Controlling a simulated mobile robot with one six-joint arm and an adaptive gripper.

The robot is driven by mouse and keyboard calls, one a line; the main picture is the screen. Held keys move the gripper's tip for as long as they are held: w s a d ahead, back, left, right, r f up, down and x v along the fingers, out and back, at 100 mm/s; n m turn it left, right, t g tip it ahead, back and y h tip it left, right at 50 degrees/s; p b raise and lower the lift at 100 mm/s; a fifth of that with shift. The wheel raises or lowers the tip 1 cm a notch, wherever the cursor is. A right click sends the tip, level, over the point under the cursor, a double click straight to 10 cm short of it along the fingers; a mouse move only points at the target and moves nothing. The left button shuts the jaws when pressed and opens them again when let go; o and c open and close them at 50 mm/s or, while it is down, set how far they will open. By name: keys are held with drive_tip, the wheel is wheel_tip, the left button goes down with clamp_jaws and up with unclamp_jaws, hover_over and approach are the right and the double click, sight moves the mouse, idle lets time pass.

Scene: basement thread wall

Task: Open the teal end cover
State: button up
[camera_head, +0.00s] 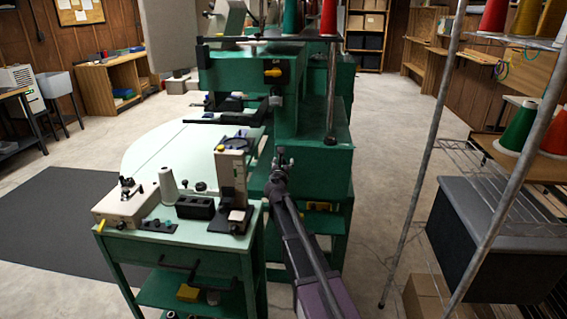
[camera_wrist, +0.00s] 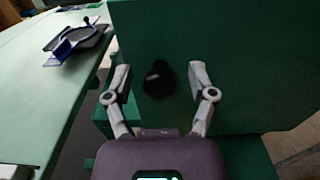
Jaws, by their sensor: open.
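The teal end cover (camera_wrist: 245,75) is a flat dark green panel that fills much of the wrist view. A round black knob (camera_wrist: 159,80) sits on it. My gripper (camera_wrist: 158,72) is open, with one finger on each side of the knob and a visible gap to each. I cannot tell how deep the fingertips reach relative to the knob. In the head view my gripper (camera_head: 283,157) is at the near end of the green machine (camera_head: 325,175), where it hides the knob. The cover looks closed.
A pale green table (camera_head: 150,150) with a cream box (camera_head: 126,204), a thread cone (camera_head: 168,186) and a gauge stand (camera_head: 231,180) is left of my arm. A metal rack post (camera_head: 428,150) and a dark bin (camera_head: 495,235) stand to the right. Bare floor lies between.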

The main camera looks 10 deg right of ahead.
clamp_jaws()
idle(0.3)
